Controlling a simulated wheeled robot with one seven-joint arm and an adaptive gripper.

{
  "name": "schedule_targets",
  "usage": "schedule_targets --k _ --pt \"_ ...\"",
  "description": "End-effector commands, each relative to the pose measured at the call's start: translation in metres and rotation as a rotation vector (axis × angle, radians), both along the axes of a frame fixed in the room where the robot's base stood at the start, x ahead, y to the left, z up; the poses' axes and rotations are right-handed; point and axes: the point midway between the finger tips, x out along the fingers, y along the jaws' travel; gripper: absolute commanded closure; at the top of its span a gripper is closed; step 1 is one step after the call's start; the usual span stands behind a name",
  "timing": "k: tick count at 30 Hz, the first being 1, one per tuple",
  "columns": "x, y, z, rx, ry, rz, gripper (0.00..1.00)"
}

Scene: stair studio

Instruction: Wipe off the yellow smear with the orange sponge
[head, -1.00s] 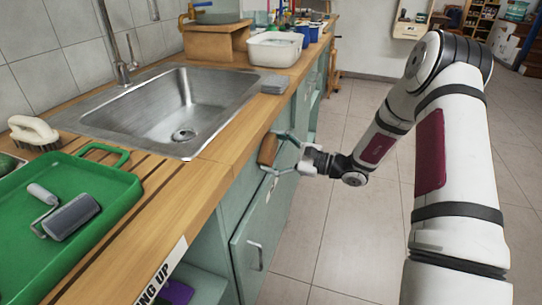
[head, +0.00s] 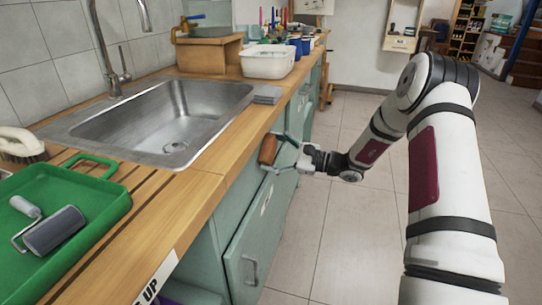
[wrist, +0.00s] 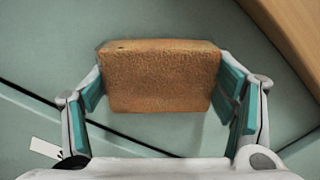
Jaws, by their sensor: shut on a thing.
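The orange sponge (wrist: 160,75) is a brown-orange block between the teal pads of my gripper (wrist: 162,88) in the wrist view. My gripper is shut on it at both ends. In the head view the sponge (head: 268,149) is held at the green cabinet front, just below the counter's front edge. I cannot tell whether it touches the cabinet. No yellow smear shows in either view; the cabinet face behind the sponge is partly hidden by it and my gripper.
The wooden counter (head: 196,192) holds a steel sink (head: 165,108), a green tray (head: 85,228) with a paint roller (head: 55,231), a brush (head: 20,145), a grey stack (head: 267,94) and a white tub (head: 268,62). The tiled floor (head: 345,240) right of the cabinets is clear.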

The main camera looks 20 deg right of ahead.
Motion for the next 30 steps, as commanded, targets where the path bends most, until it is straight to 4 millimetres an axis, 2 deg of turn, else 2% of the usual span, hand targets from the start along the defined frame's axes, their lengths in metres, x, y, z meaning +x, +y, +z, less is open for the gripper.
schedule_targets --k 6,16,24,30 --pt "0.015 -0.012 -0.001 0.000 -0.003 -0.002 0.52" --pt "0.024 -0.019 -0.001 0.000 0.000 -0.001 0.52" --pt "0.042 -0.030 -0.002 -0.001 -0.001 0.000 0.52" --pt "0.048 -0.034 -0.001 0.000 0.000 -0.001 0.52"
